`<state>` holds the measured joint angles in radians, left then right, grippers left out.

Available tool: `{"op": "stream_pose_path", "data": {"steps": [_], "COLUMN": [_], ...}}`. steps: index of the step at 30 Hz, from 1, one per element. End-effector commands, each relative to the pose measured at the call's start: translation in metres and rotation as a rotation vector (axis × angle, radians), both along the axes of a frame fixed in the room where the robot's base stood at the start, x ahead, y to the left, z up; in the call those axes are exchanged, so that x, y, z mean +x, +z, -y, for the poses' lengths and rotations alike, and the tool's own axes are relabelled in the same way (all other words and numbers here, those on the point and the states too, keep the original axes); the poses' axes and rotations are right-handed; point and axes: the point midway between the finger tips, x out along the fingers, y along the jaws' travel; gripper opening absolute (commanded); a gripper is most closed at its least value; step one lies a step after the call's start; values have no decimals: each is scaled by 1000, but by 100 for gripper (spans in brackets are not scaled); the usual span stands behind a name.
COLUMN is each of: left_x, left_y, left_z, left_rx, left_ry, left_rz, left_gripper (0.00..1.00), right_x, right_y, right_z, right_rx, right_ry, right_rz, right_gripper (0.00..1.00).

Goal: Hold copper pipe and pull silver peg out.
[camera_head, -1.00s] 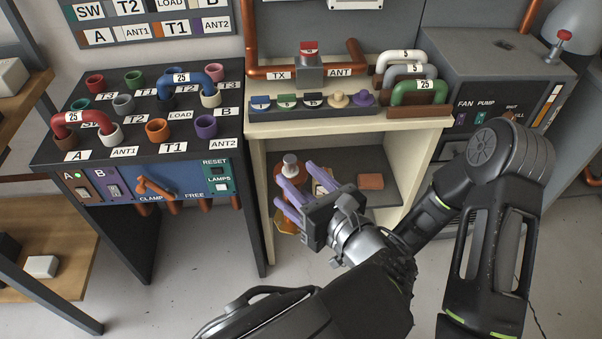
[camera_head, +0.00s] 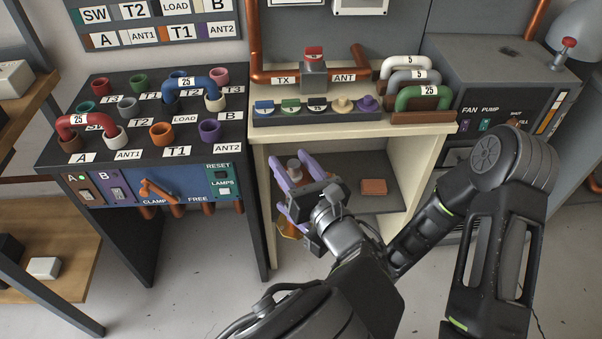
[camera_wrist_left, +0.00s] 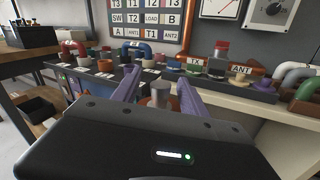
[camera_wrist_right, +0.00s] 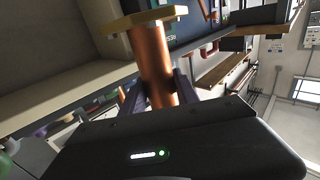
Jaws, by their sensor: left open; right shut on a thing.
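The silver peg (camera_head: 294,166) stands upright in front of the cream cabinet. In the left wrist view the peg (camera_wrist_left: 160,92) shows its round top between the purple fingers. My left gripper (camera_head: 292,168) is open, with one finger on each side of the peg; I cannot tell if either touches it. The copper pipe (camera_wrist_right: 155,62) shows in the right wrist view with a brass hexagonal flange at its end. My right gripper (camera_wrist_right: 158,88) is shut on this pipe. In the head view the left gripper hides most of the pipe and the right gripper.
The cream cabinet (camera_head: 262,200) stands just behind the peg, with a brown block (camera_head: 373,187) on its inner shelf. The black patch table (camera_head: 60,152) with colored sockets is at left. A grey unit (camera_head: 500,75) is at right.

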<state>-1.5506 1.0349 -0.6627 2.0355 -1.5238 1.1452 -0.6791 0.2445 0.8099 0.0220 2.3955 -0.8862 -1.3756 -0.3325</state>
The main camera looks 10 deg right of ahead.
Motion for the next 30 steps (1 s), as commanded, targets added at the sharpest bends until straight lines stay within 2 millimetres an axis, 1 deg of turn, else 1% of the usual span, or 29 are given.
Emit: {"op": "stream_pose_path", "data": {"steps": [1,3,6,16,30], "left_x": [7,14,21,24,23], "left_y": [0,0,0,0,0], "left_z": [-3,-6,-8,-9,-9], "left_rx": [1,0,0,0,0], "left_ry": [1,1,-1,-2,-1], "left_rz": [1,0,0,0,0], "left_gripper": [51,51,51,50,12], "right_x": [0,0,0,0,0], "right_y": [2,2,1,2,1], "right_z": [0,0,0,0,0], "right_rx": [2,2,2,2,2], "right_ry": [1,1,1,1,0], "right_rz": [4,4,4,4,4], "right_gripper": [0,0,0,0,0]}}
